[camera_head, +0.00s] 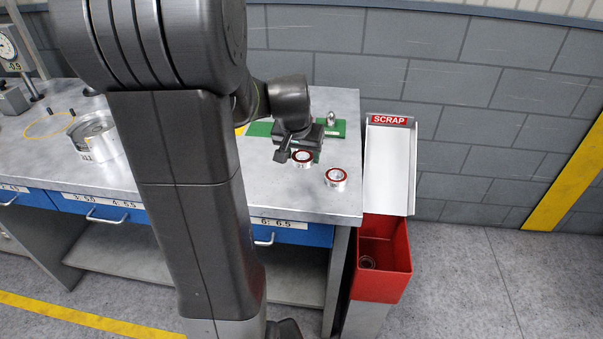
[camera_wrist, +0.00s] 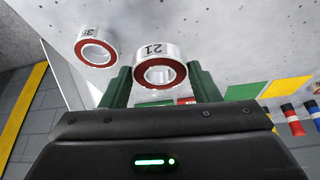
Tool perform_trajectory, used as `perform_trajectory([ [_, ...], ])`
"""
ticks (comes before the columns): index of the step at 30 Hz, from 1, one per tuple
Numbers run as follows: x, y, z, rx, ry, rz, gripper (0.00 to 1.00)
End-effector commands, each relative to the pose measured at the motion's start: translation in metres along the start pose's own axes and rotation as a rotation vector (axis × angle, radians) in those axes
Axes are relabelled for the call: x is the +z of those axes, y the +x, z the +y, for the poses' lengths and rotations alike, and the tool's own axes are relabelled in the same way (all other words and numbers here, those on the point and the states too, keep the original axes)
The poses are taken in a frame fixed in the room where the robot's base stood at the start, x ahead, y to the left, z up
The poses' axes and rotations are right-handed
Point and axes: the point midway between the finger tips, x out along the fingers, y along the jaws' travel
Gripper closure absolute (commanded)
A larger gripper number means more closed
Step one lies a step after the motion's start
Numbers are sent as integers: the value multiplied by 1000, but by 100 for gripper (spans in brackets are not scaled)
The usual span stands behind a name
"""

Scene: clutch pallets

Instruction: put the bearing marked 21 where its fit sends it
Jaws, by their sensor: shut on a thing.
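The bearing marked 21 (camera_wrist: 156,60) is a silver ring with a red face. It sits between the two green fingers of my gripper (camera_wrist: 163,86) in the wrist view, and the fingers are shut on it. In the head view my gripper (camera_head: 302,150) is over the right part of the grey bench, with the held bearing (camera_head: 303,163) showing just below it. I cannot tell how far the bearing is above the bench. A second similar bearing (camera_head: 336,184) stands on the bench to the right; it also shows in the wrist view (camera_wrist: 92,39), its number partly cut off.
A white SCRAP chute (camera_head: 391,165) leads down to a red bin (camera_head: 393,278) with a ring inside. A silver cylinder (camera_head: 97,140), a dial gauge (camera_head: 8,48) and blue labelled drawers (camera_head: 290,234) are at the bench. A green pad (camera_head: 261,129) lies behind my gripper.

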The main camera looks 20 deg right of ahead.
Motion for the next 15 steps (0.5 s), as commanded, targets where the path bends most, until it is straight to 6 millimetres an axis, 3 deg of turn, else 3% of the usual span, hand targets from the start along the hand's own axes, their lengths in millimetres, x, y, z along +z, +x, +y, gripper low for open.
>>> perform_trajectory([
  [10,16,39,0,1,0,-1,79],
  [15,18,46,0,0,0,2,79],
])
